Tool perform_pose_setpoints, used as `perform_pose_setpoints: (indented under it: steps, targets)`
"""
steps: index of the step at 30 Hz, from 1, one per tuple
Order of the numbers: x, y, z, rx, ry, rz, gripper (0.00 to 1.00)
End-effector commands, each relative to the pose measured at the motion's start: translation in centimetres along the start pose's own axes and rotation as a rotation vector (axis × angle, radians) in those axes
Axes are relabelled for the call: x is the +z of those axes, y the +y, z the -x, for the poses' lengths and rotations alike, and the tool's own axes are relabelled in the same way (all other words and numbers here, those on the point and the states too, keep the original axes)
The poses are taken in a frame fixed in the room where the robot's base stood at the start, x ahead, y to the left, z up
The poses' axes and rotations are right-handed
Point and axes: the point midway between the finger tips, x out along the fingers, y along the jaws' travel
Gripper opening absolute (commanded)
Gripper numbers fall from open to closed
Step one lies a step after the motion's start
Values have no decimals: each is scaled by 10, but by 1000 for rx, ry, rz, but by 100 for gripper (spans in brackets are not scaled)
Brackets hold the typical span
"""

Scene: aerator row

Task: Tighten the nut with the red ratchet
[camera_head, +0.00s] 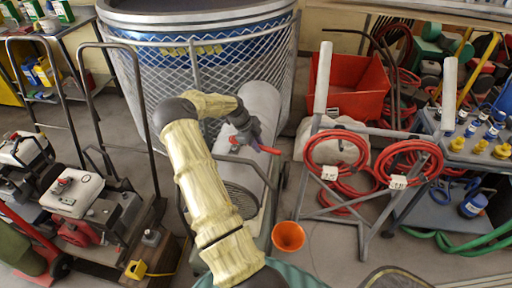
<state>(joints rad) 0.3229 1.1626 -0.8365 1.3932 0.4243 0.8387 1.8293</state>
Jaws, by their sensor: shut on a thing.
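My arm, in a pale yellow sleeve, reaches up from the bottom of the head view and bends over to the right. My gripper (243,138) hangs at its end over the grey machine in the middle. It is shut on the red ratchet (267,150); the red handle sticks out to the lower right of the jaws. More red shows at the left side of the jaws. The jaw tips are small and partly covered, so the exact grip is unclear. I cannot make out the nut.
A mesh-guarded blue tank (215,50) stands behind. Engine carts (90,200) are on the left. On the right are a metal rack with red hoses (340,150), a red bin (348,85) and a crowded cart (475,145).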

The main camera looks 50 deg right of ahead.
Motion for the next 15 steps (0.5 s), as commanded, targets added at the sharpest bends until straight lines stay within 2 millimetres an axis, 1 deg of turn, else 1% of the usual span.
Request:
perform_pose_setpoints:
  steps: [5, 12, 15]
  targets:
    - [1, -3, 0, -10, -6, 24, 0]
    - [6, -28, -5, -103, -55, 241, 0]
    - [8, -35, -5, -131, -69, 309, 0]
